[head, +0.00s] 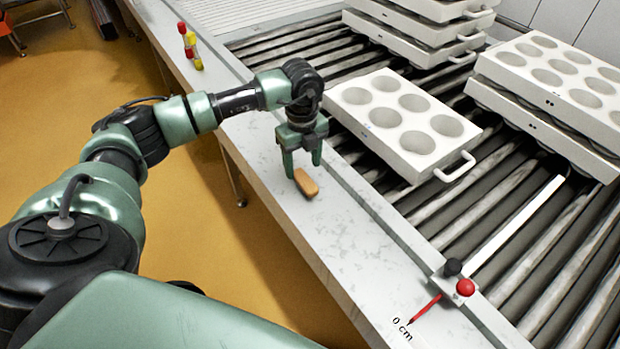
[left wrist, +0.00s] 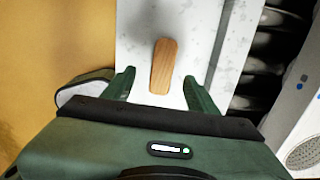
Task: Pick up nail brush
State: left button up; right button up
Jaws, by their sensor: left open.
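The nail brush (head: 306,182) is a small tan wooden block lying on the light stone ledge. In the left wrist view the nail brush (left wrist: 162,66) lies lengthwise, ahead of and between the fingers. My left gripper (head: 303,172) points down over the ledge with its fingers open, close to the brush. In the left wrist view the left gripper (left wrist: 160,88) has one finger on each side, with a gap to the brush. Its bristles are not visible. My right gripper is not in view.
A white mould tray (head: 352,95) with round cups sits on the rollers (head: 480,200) beside the ledge (head: 350,240). More trays (head: 560,75) are stacked behind. A red-knobbed gauge (head: 465,287) stands at front right. Red and yellow bottles (head: 190,50) stand far along the ledge.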

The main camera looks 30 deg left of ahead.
aim_at(305, 180)
pick_arm(q)
jog(key=f, duration=0.3)
jog(key=f+p, duration=0.1)
jog(key=f, duration=0.1)
jog(key=shift+w+d, duration=0.1)
jog(key=shift+d, duration=0.2)
jog(key=shift+f, duration=0.4)
grip_shut()
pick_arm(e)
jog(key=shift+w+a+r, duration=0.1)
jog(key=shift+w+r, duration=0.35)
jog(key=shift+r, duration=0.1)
